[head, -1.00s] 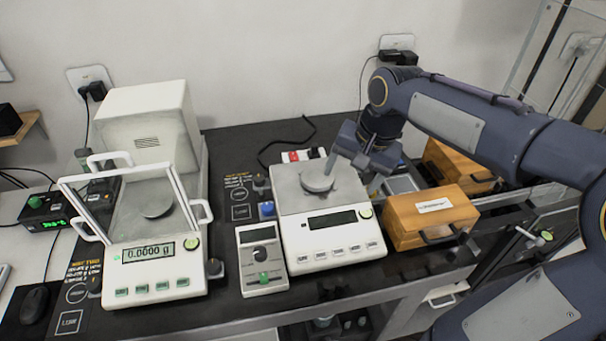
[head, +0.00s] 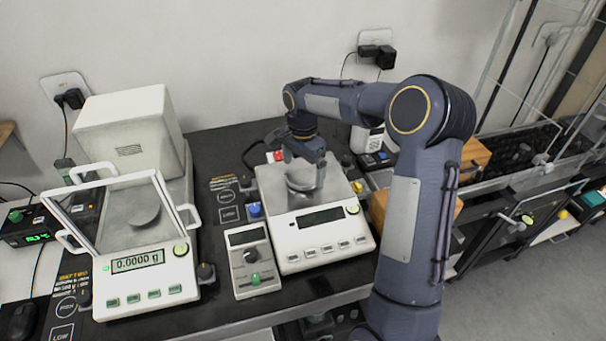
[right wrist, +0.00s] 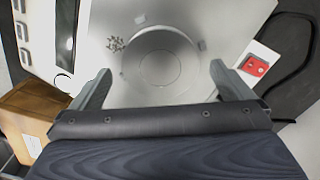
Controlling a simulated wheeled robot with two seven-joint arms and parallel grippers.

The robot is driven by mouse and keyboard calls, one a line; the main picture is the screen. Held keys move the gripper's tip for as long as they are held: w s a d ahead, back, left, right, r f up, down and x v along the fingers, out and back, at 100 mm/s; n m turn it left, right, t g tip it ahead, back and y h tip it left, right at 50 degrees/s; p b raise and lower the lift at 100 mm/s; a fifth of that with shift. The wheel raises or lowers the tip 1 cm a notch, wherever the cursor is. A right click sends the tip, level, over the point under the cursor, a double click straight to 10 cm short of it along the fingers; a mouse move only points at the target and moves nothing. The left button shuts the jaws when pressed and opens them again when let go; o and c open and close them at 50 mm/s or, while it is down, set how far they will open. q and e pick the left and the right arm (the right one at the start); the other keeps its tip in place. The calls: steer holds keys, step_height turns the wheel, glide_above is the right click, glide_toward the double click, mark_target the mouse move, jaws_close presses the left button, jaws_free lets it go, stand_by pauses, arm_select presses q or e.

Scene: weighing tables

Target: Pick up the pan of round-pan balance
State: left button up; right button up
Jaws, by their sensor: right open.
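The round-pan balance (head: 322,238) is a white unit with a grey top, in the middle of the bench. Its round silver pan (head: 300,184) sits on the top, partly covered by my gripper in the head view. My right gripper (head: 304,172) is open over the pan, pointing down. In the right wrist view the pan (right wrist: 160,68) lies between and ahead of the two spread fingers (right wrist: 160,84), with nothing held. Whether the fingers touch the pan's rim I cannot tell. My left gripper is not in view.
A balance with a glass draft shield (head: 152,262) reading 0.0000 g stands at left. A small control box (head: 253,262) sits between the balances. A red-marked white item (right wrist: 256,66) is near the pan.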

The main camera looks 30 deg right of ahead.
steer(key=shift+f, duration=0.75)
steer(key=c, duration=1)
steer(key=shift+o, duration=0.2)
steer(key=shift+r, duration=0.15)
